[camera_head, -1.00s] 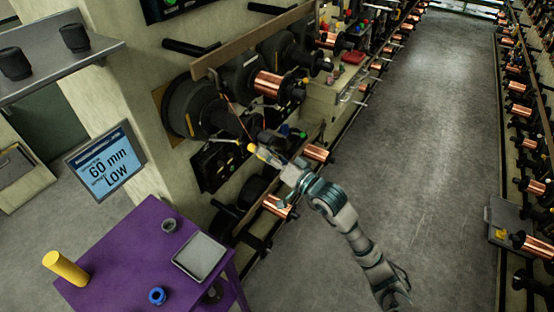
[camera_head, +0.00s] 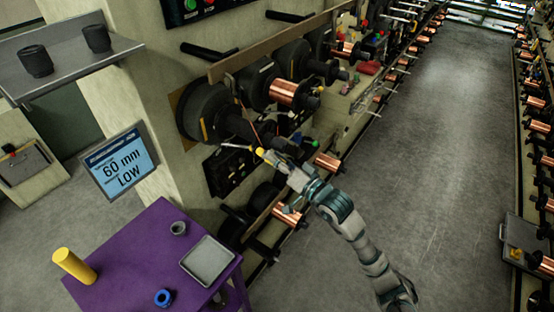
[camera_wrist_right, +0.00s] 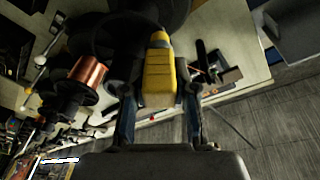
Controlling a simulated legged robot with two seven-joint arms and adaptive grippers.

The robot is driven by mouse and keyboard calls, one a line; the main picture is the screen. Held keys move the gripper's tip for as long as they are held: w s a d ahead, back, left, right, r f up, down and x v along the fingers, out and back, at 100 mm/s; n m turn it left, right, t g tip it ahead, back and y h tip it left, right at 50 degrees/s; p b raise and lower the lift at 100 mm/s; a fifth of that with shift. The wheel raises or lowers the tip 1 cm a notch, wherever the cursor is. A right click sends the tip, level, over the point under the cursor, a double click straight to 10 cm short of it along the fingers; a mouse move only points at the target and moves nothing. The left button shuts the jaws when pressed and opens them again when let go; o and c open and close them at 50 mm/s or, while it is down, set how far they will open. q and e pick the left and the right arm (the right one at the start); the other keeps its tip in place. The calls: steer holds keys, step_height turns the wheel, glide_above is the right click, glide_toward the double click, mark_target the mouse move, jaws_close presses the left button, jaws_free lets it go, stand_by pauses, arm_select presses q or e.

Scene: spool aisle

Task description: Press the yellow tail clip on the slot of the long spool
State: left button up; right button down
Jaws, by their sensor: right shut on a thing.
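My right gripper (camera_head: 267,156) is shut on a yellow clip (camera_head: 260,152). In the right wrist view the yellow block-like clip (camera_wrist_right: 158,80) sits between the two fingers (camera_wrist_right: 157,110), its far end toward a dark round body. In the head view a large dark spool (camera_head: 212,112) with a long dark barrel is mounted on the wall rack, just above and left of the gripper. The clip is close to the barrel's near end; I cannot tell whether they touch. The slot cannot be made out. My left gripper is not in view.
Copper-wound spools (camera_head: 292,94) line the rack. A purple table (camera_head: 135,245) at lower left holds a yellow cylinder (camera_head: 75,266), a grey tray (camera_head: 207,260) and small rings. A screen (camera_head: 120,160) reads "60 mm LOW". The aisle floor (camera_head: 420,160) is clear.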

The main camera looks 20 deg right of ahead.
steer(key=shift+w+a, duration=0.25)
steer(key=shift+w, duration=0.2)
stand_by(0.6)
stand_by(0.4)
steer(key=shift+s+d+b, duration=0.2)
steer(key=shift+s+b, duration=0.05)
steer(key=shift+b, duration=0.1)
steer(key=shift+r+b+v, duration=0.1)
steer(key=shift+b+v, duration=0.6)
steer(key=shift+v, duration=0.65)
steer(key=shift+r+b+v, duration=0.15)
steer(key=shift+b+v, duration=0.5)
steer(key=shift+v, duration=0.7)
